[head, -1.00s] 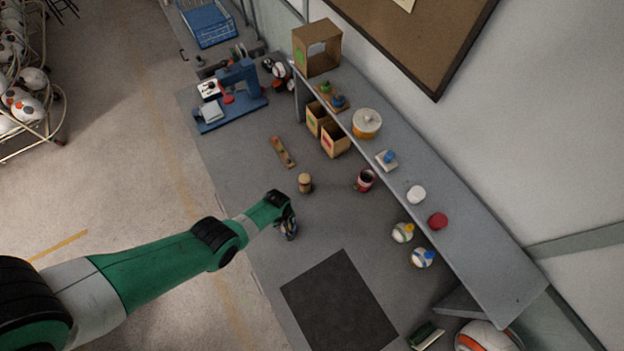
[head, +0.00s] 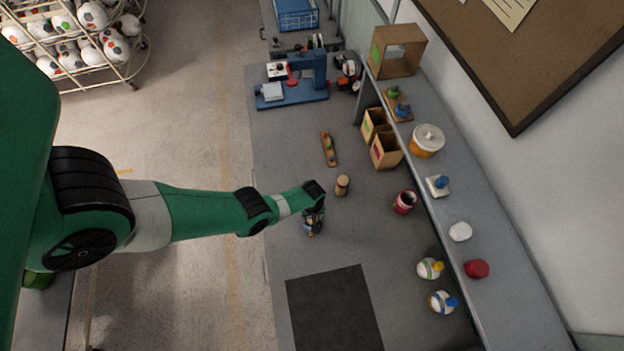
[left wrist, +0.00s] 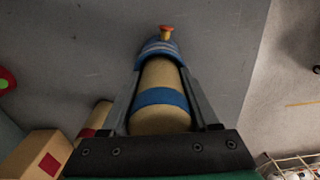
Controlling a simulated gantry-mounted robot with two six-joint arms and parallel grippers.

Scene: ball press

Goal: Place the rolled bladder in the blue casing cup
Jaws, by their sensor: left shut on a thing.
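My left gripper (head: 314,207) is shut on the rolled bladder (left wrist: 160,122), a tan roll with a blue band, which shows between the fingers in the left wrist view. The blue casing cup (left wrist: 158,48) shows at the far end of the roll, with a small red and yellow knob (left wrist: 166,33) beyond it. They overlap there, and I cannot tell whether the roll is in the cup or just above it. In the head view the gripper mostly hides both. My right gripper is not in view.
Another tan roll (head: 342,185) stands close beside the gripper. A red cup (head: 404,202) is farther right, and cardboard boxes (head: 386,151) stand behind. Two small balls (head: 430,268) lie under the shelf edge. A dark mat (head: 333,310) lies in front, empty.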

